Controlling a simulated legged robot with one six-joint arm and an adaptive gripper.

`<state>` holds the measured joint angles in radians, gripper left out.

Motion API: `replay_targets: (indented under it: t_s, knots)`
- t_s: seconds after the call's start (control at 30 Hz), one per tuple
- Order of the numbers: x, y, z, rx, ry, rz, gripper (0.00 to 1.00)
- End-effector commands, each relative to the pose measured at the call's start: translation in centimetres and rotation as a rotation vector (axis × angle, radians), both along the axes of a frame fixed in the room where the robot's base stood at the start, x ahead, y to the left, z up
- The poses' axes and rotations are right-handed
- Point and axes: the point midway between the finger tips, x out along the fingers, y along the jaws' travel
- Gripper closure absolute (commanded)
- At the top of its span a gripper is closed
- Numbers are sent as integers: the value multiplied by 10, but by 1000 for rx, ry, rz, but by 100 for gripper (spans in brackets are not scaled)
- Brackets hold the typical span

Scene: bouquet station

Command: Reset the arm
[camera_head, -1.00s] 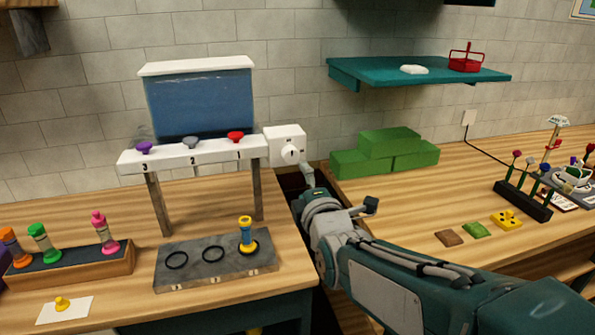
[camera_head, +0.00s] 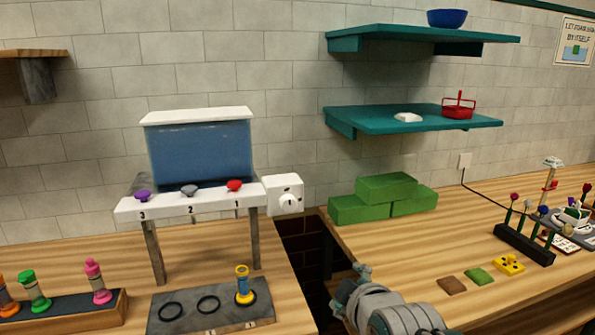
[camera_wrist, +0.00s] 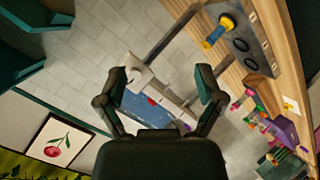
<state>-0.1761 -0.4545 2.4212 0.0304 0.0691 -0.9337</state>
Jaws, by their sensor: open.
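My gripper (camera_wrist: 161,84) is open in the wrist view, its two fingers apart with nothing between them. The water tank stand (camera_wrist: 150,108) shows beyond the fingers, with a white dial box (camera_wrist: 130,72) near the left finger. In the head view my arm (camera_head: 385,308) shows only at the bottom edge, below the gap between the two benches. The fingertips cannot be made out clearly there. The dial box (camera_head: 284,194) sits at the right end of the stand (camera_head: 190,204), clear of my arm. A yellow-capped tube (camera_head: 243,284) stands at spot 1 of the grey base (camera_head: 212,304).
A rack (camera_head: 70,314) of coloured tubes stands left on the bench. Green blocks (camera_head: 384,198), a flower rack (camera_head: 524,243) and small tiles (camera_head: 452,285) are on the right bench. Two teal shelves (camera_head: 420,120) jut from the wall above.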

Motion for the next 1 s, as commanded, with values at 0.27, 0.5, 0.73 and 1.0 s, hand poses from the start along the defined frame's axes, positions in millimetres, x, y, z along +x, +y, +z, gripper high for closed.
replay_targets:
  t_s: [0.27, 0.5, 0.73, 1.0]
  knots:
    - [-88, -49, -37, 395, 414, -440, 13]
    - [-148, -68, -55, 588, 612, -766, 13]
    - [-155, -69, -58, 611, 636, -811, 13]
    - [-155, -69, -57, 609, 635, -808, 13]
